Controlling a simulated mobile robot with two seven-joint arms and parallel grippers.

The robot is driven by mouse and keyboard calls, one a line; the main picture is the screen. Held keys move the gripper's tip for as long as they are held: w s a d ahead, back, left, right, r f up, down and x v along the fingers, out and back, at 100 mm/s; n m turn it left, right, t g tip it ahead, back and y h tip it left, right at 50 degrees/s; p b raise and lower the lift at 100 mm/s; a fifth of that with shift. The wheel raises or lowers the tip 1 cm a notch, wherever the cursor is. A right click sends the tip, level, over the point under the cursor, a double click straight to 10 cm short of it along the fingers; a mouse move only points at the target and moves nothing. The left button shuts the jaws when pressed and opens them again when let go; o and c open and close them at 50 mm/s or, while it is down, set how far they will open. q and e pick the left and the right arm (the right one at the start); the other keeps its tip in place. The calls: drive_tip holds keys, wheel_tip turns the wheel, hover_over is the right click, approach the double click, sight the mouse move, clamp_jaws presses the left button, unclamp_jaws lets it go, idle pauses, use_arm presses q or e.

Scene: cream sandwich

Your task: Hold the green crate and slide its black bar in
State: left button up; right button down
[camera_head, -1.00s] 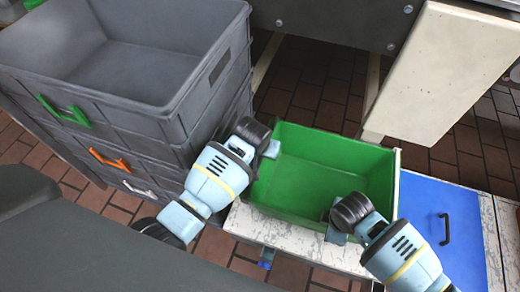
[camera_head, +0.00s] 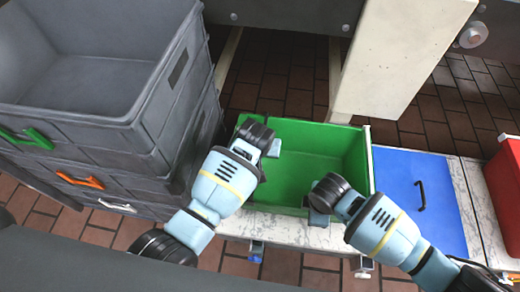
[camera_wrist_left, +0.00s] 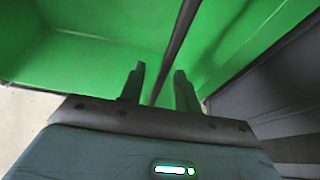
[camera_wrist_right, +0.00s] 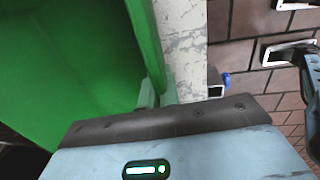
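The green crate (camera_head: 330,142) stands on the pale counter, its open top facing up. In the left wrist view, a thin dark bar (camera_wrist_left: 178,38) crosses the green crate and runs down between my left fingers. My left gripper (camera_wrist_left: 159,86) is open, one finger on each side of the bar. In the head view my left gripper (camera_head: 272,148) is over the crate's left part, and its arm hides the crate's left near corner. My right gripper (camera_wrist_right: 158,93) is shut on the crate's near wall, one finger inside and one outside.
Stacked grey crates (camera_head: 105,110) with green, orange and white handles stand close on the left. A blue panel (camera_head: 415,190) with a black handle lies right of the green crate. A red box (camera_head: 505,190) stands at the far right. A pale beam (camera_head: 400,60) rises behind.

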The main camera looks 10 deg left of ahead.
use_arm(q)
drive_tip(key=shift+a, duration=0.1)
drive_tip(key=v, duration=1.2)
drive_tip(key=shift+s, duration=0.1)
use_arm(e)
drive_tip(key=c, duration=1.5)
unclamp_jaws()
use_arm(q)
drive_tip(key=shift+r, duration=0.1)
use_arm(e)
drive_tip(key=shift+r, duration=0.1)
